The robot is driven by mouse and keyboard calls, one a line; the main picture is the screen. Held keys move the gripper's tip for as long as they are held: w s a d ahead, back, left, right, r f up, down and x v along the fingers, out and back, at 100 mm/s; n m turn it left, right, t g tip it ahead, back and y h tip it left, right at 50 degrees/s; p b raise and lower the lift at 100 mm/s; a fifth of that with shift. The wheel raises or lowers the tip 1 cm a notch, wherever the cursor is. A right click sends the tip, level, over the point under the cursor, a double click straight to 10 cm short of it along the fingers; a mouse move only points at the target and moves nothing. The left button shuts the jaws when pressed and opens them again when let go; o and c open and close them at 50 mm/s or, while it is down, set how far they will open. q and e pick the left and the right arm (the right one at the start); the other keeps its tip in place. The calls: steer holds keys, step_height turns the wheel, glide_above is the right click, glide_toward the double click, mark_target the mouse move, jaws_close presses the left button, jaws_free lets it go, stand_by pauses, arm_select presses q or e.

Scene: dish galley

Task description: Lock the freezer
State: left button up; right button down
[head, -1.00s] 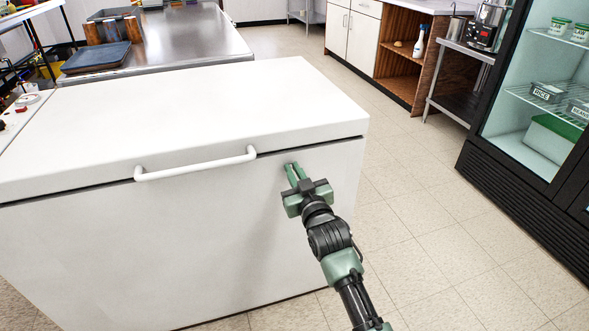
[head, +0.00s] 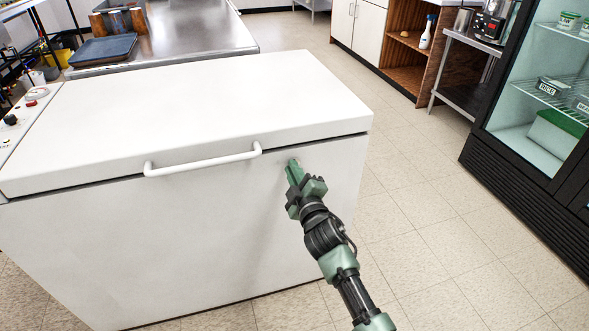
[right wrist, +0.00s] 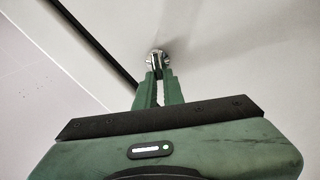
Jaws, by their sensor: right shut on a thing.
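The white chest freezer (head: 190,230) stands with its lid (head: 200,105) down and a white bar handle (head: 205,163) on the lid's front edge. My right gripper (head: 294,165) is at the freezer's front face, right of the handle and just below the lid seam. In the right wrist view, a small round metal lock (right wrist: 164,54) sits on the white face. The gripper's fingertips (right wrist: 158,70) are shut on a small key at this lock; the fingers hide most of the key. My left gripper is not in view.
A steel counter (head: 195,35) with a dark tray (head: 103,49) is behind the freezer. A glass-door fridge (head: 530,110) stands at the right, and a shelf unit (head: 405,50) at the back. The tiled floor between freezer and fridge is clear.

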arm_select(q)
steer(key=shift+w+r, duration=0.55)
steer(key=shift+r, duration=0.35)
arm_select(e)
steer(key=shift+a+f+n, duration=0.1)
steer(key=shift+f+n, duration=0.15)
steer(key=shift+n, duration=1.15)
steer(key=shift+f+n, duration=0.25)
steer(key=shift+n, duration=1.15)
arm_select(q)
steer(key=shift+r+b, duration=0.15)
steer(key=shift+b, duration=0.15)
arm_select(e)
steer(key=c, duration=1.5)
jaws_free()
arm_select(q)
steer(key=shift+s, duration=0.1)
